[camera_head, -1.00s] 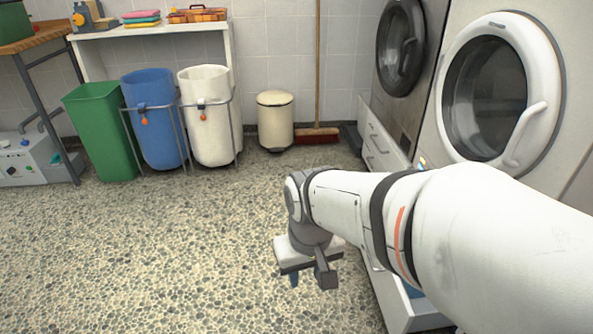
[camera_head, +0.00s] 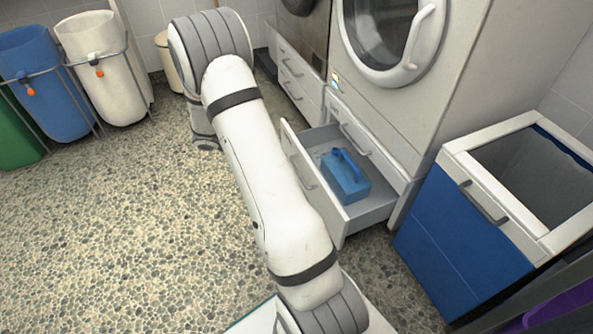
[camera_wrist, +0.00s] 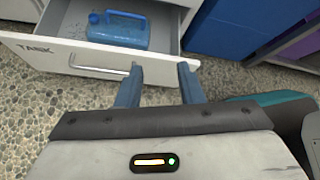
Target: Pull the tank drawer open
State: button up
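The tank drawer (camera_head: 325,207) stands pulled out below the right-hand machine. In the wrist view its white front (camera_wrist: 62,50) bears the word TANK. A blue jug with a handle (camera_head: 345,177) lies inside it; the jug also shows in the wrist view (camera_wrist: 118,30). The drawer's bar handle (camera_wrist: 95,69) is on the front. My gripper (camera_wrist: 159,75) is open, its two blue fingers apart and nothing clearly between them. The left fingertip overlaps the handle's right end in the picture; I cannot tell whether they touch. In the head view my arm hides the gripper.
A blue-fronted bin with a white rim (camera_head: 460,245) stands right of the drawer. Another drawer, shut (camera_head: 350,135), is above the open one. White (camera_head: 105,75) and blue (camera_head: 45,90) laundry bins are at the left. The speckled floor (camera_head: 140,230) at the left is clear.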

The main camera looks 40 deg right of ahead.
jog(key=w+d+f+n+t+h+p, duration=0.1)
jog(key=w+d+f+n+t+h, duration=0.1)
jog(key=f+n, duration=0.55)
jog(key=w+d+f+n+t+h, duration=0.1)
jog(key=w+d+f+n+t, duration=0.3)
jog(key=f, duration=0.6)
jog(key=w+d+f+n+h+p, duration=0.1)
jog(key=f+n+h, duration=0.1)
jog(key=f+n, duration=0.6)
jog(key=shift+m+t, duration=0.3)
jog(key=shift+m, duration=0.05)
jog(key=b+x, duration=0.1)
jog(key=x, duration=0.1)
jog(key=b+x, duration=0.1)
jog(key=x, duration=0.2)
jog(key=b+x, duration=0.1)
jog(key=x, duration=0.2)
jog(key=shift+s+d+f, duration=0.1)
jog(key=shift+s+f, duration=0.15)
jog(key=shift+s, duration=0.1)
grip_shut()
